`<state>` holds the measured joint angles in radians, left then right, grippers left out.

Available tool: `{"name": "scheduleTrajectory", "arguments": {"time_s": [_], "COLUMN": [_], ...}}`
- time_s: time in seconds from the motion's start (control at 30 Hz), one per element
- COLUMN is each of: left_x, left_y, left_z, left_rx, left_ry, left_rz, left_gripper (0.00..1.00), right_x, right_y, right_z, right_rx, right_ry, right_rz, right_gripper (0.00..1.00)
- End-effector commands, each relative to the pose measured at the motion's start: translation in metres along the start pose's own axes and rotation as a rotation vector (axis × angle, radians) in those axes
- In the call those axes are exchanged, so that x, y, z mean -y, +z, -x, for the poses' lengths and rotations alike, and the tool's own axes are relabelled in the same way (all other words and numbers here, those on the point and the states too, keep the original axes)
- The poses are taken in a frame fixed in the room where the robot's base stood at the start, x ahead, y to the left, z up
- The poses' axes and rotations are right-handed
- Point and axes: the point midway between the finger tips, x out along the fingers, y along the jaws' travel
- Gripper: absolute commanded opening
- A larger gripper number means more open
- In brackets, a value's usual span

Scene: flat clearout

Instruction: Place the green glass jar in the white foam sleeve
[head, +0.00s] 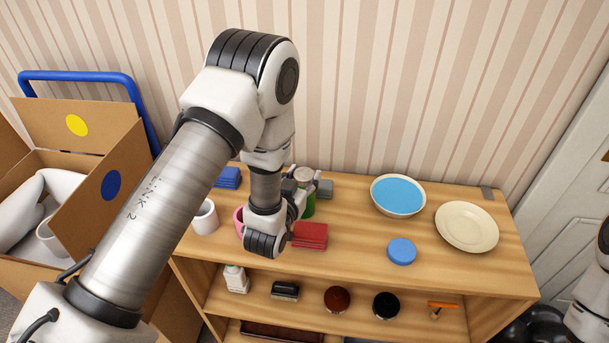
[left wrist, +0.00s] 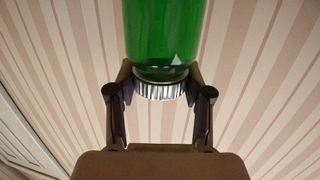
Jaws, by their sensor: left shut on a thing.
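The green glass jar (head: 308,206) with its grey metal lid (head: 304,174) is at my left gripper (head: 300,190), over the back of the wooden shelf unit's top. In the left wrist view the green jar (left wrist: 164,35) sits between the two fingers of my left gripper (left wrist: 160,88), which are shut on it at the lid end. I cannot tell whether its base touches the top. A white open cylinder (head: 48,238) in the cardboard box at left may be the foam sleeve; its far parts are hidden. My right gripper is not in view.
The cardboard box (head: 98,215) has raised flaps. On the shelf top (head: 350,255) are a white cup (head: 205,218), a pink cup (head: 239,222), a red stack (head: 310,236), blue cloths (head: 228,178), a blue-filled bowl (head: 398,196), a blue disc (head: 402,251) and a cream plate (head: 467,227).

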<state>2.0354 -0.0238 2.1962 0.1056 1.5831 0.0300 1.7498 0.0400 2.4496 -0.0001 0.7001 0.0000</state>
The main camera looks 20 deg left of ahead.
Motion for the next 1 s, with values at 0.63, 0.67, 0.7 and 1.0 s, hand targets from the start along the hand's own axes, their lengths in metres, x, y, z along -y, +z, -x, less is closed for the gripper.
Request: {"name": "scheduleTrajectory", "arguments": {"time_s": [0.63,0.67,0.7,1.0], "left_x": [0.000,0.000,0.000,-0.001], "left_y": [0.003,0.002,-0.001,0.005], "left_z": [0.000,0.000,0.000,0.057], "left_rx": [0.002,0.002,0.002,0.007], "left_ry": [0.000,0.000,0.000,0.002], "left_rz": [0.000,0.000,0.000,-0.002], "left_gripper": [0.75,0.75,0.75,0.75], "right_x": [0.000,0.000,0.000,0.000], "right_y": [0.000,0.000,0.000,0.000], "right_z": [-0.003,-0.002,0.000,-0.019], "right_rx": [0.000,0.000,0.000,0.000], "right_ry": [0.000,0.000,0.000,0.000], "right_rz": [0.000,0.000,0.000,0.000], "right_gripper": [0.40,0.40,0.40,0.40]}}
